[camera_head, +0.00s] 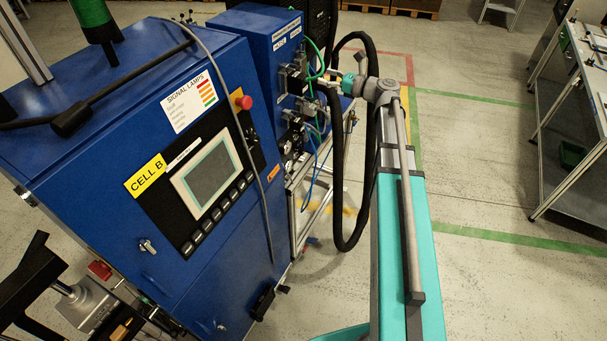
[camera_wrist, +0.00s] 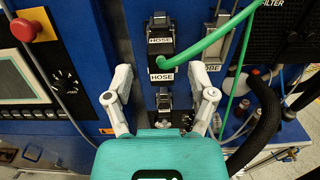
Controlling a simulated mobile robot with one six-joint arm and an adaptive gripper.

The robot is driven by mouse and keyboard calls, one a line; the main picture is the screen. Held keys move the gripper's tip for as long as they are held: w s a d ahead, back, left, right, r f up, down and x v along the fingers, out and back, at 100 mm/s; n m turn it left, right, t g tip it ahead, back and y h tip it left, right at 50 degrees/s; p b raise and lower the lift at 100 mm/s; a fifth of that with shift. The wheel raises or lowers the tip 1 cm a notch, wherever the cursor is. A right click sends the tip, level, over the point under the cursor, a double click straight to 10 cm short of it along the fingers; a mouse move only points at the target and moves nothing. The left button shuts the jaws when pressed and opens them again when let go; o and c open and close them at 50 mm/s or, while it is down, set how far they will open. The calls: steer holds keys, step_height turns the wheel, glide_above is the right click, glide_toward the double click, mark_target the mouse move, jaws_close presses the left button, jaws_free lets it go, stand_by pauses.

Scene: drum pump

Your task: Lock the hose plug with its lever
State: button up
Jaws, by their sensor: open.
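In the wrist view the hose plug (camera_wrist: 161,62) is a dark block with a white HOSE label, seated on the blue panel. A green hose (camera_wrist: 215,38) leaves it toward the upper right. Metal and black latch parts (camera_wrist: 160,22) show above it, and a similar metal fitting (camera_wrist: 163,100) shows below; I cannot tell which is the lever or how it stands. My gripper (camera_wrist: 160,73) is open, its two grey fingers spread left and right of the plug, with visible gaps. In the head view my gripper (camera_head: 343,82) is at the panel's right side, small and partly hidden.
The blue cabinet has a red button (camera_wrist: 22,29) and a screen (camera_head: 208,178) to the left. A thick black hose (camera_wrist: 262,125) hangs at the right. Another fitting (camera_wrist: 213,58) sits right of the plug. Open floor lies right of my arm, before a workbench (camera_head: 580,110).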

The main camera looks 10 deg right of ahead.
steer(key=s+a+f+n+g+h+b, duration=0.3)
steer(key=s+a+f+n+g, duration=0.2)
steer(key=s+f+n, duration=0.3)
steer(key=s+a+f+n+g+h+b, duration=0.4)
steer(key=s+f+n, duration=0.5)
steer(key=f, duration=0.5)
steer(key=shift+a+f+n+g, duration=0.3)
steer(key=shift+a+n+g, duration=0.15)
steer(key=shift+a, duration=0.75)
steer(key=shift+s, duration=0.15)
steer(key=s+d+f+n+g+h+b, duration=0.1)
steer(key=s+f+n+g+h+b, duration=0.1)
steer(key=s+f+n+h, duration=0.4)
steer(key=s+n+b, duration=0.1)
steer(key=s+n, duration=0.1)
steer(key=shift+s+d+f+b, duration=0.2)
steer(key=shift+s+f+b, duration=0.1)
steer(key=shift+s, duration=0.05)
